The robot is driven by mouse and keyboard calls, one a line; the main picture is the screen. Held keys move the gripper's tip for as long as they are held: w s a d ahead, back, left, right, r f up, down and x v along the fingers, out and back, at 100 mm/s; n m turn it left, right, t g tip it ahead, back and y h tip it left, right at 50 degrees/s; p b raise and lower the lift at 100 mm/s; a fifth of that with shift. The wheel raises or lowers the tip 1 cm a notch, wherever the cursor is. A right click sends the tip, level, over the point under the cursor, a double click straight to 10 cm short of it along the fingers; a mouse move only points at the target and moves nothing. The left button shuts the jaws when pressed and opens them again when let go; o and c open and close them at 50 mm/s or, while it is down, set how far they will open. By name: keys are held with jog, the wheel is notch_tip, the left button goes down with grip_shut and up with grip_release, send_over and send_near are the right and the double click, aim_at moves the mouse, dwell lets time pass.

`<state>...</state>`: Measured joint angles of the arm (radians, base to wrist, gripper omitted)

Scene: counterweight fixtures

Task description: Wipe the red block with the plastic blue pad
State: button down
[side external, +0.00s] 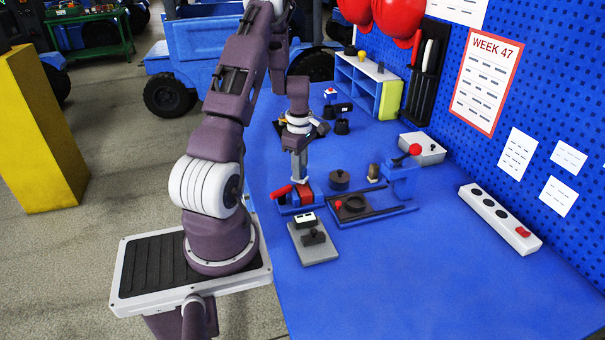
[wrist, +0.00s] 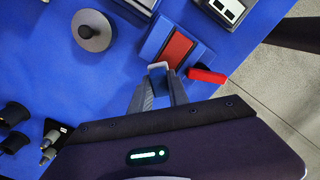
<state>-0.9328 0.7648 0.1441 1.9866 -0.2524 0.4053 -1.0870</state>
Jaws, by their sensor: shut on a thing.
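The red block (side external: 306,195) sits between the blue jaws of a small vise (side external: 285,210) with a red handle (side external: 281,191). In the wrist view the red block (wrist: 177,49) shows as a red strip between blue sides, with the red handle (wrist: 207,76) beside it. My gripper (side external: 300,178) points down just above the block; in the wrist view my gripper (wrist: 158,76) is shut on a small pale bluish piece, apparently the blue pad (wrist: 158,66). The pad's edge appears close to the block's near end. I cannot tell whether they touch.
A dark round weight (side external: 339,180) stands behind the vise. A blue fixture with a red-knobbed lever (side external: 400,172) is to the right. A grey plate with a dark knob (side external: 313,240) lies in front. A power strip (side external: 499,218) is far right; the front right table is clear.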

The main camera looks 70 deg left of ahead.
jog(key=shift+d+r, duration=0.1)
jog(key=shift+r, duration=3.85)
jog(key=shift+r, duration=0.25)
notch_tip(320, 180, up, 18)
jog(key=w+d+m, duration=0.2)
jog(key=w+d, duration=0.3)
jog(key=w, duration=0.4)
jog(key=w+d+m, duration=0.3)
jog(key=w+d, duration=0.2)
jog(key=w, duration=0.3)
jog(key=w+d+m, duration=0.2)
jog(key=w+d, duration=0.3)
jog(key=d, duration=0.3)
jog(key=w+d+m, duration=0.2)
jog(key=w+d, duration=0.3)
jog(key=d, duration=0.3)
jog(key=f, duration=2)
jog(key=d+f, duration=0.1)
jog(key=f, duration=1)
jog(key=shift+s+f, duration=0.1)
jog(key=shift+s, duration=0.05)
jog(key=shift+f, duration=0.1)
